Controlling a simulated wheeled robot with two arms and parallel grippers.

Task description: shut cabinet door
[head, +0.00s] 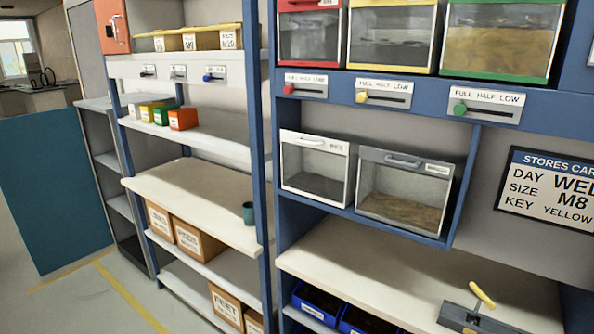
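No cabinet is labelled as such. A grey unit with open shelves (108,160) stands at the left. A large flat teal panel (52,190) stands upright beside it on the floor; whether it is a door of that unit or the side of a bench cannot be told. Neither of my grippers is in view.
Blue-framed shelving (264,150) fills the middle, with bins above. A green cup (249,213) stands on the wooden shelf (190,195). A grey tool with a yellow handle (482,296) lies on the right counter (400,270). Floor with yellow lines (130,295) is clear at lower left.

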